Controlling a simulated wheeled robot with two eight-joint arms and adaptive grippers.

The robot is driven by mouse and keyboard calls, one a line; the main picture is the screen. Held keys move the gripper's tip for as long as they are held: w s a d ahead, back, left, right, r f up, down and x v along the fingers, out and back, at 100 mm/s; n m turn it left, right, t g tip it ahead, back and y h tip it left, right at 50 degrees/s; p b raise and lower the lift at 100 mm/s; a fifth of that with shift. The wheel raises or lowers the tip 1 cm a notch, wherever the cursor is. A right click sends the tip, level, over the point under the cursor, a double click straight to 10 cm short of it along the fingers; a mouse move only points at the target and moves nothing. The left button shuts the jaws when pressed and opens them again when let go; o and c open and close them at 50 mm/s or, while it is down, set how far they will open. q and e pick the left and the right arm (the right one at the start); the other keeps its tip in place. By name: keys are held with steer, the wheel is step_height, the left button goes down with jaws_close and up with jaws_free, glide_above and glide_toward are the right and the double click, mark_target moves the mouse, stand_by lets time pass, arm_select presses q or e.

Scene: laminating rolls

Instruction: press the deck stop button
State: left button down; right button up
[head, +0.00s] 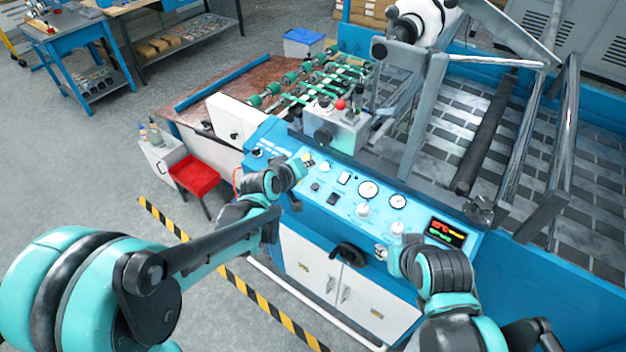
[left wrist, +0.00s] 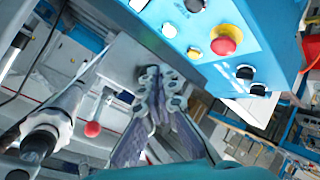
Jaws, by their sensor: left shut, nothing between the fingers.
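A red round button on a yellow collar (left wrist: 226,40) shows in the left wrist view, on the face of the blue console (left wrist: 262,22). My left gripper (left wrist: 160,82) is shut and empty, below and left of that button in this view, with a visible gap between them. In the head view my left gripper (head: 301,162) is over the left end of the sloped console panel (head: 318,213), and the red button is not clearly visible there. My right gripper (head: 386,252) is low by the panel's front right edge; its fingers are unclear.
A grey box with a red knob (head: 341,104) stands behind the panel. A red tray (head: 194,175) is left of the console.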

mark_target(315, 187)
arm_select(q)
steer(key=shift+a, duration=0.1)
steer(key=shift+f, duration=0.1)
steer(key=f+b, duration=0.2)
steer(key=w+f+b, duration=0.1)
steer(key=f+b, duration=0.1)
steer(key=f, duration=0.1)
steer(key=d+f+b, duration=0.1)
steer(key=f+b, duration=0.2)
steer(key=shift+w+d+f, duration=0.1)
steer(key=shift+w+f, duration=0.1)
steer(key=shift+w, duration=0.05)
stand_by(1.3)
steer(key=shift+f+b, duration=0.45)
steer(key=shift+w+d+f+b, duration=0.1)
steer(key=shift+f+b, duration=0.25)
steer(key=shift+b, duration=0.05)
stand_by(0.5)
stand_by(0.3)
steer(key=shift+r+p, duration=0.65)
steer(key=shift+r, duration=0.2)
